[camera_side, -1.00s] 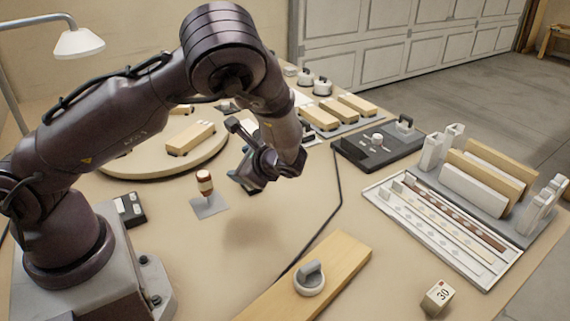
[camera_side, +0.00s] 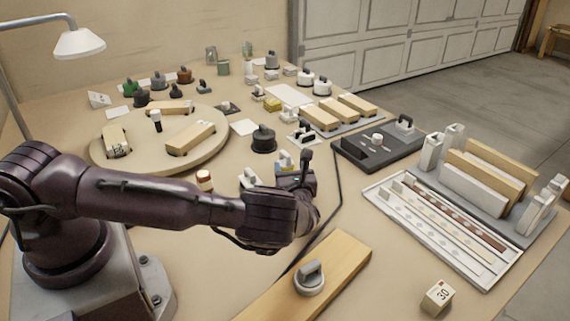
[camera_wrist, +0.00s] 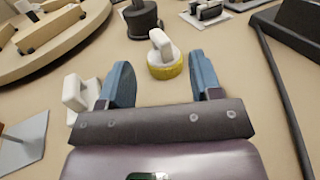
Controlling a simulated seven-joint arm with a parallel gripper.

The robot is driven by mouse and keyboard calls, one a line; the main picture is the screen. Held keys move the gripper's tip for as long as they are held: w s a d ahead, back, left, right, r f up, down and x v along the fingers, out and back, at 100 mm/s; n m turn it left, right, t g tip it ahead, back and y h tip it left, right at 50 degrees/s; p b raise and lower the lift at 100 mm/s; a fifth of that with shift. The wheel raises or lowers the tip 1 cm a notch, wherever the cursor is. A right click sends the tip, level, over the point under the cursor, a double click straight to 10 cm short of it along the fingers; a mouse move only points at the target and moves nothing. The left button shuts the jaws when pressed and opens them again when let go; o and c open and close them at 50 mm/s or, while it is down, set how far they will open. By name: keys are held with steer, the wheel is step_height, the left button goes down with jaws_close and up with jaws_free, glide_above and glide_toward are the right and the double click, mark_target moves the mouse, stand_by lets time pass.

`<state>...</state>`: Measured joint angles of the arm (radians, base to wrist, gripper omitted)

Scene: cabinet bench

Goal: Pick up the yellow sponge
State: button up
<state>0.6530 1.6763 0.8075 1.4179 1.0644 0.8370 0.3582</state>
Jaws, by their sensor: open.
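A round yellow sponge (camera_wrist: 168,71) with a white handle stands on the bench in the wrist view, ahead of my gripper (camera_wrist: 160,75) and between the lines of its two blue fingers. The fingers are apart and nothing is between them. In the side view the sponge (camera_side: 283,157) shows partly, just beyond my gripper (camera_side: 290,178), which is low over the bench. My gripper hides its lower part there.
A white handled block (camera_wrist: 78,92) stands close to the left finger. A dark knobbed weight (camera_side: 263,139) is behind the sponge. A round wooden board (camera_side: 100,155) lies to the left, a black cable (camera_side: 338,185) to the right.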

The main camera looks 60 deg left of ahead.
mark_target(287, 158)
steer(key=x, duration=0.7)
steer(key=shift+w+a+f, duration=0.1)
steer(key=shift+a, duration=0.2)
jaws_close()
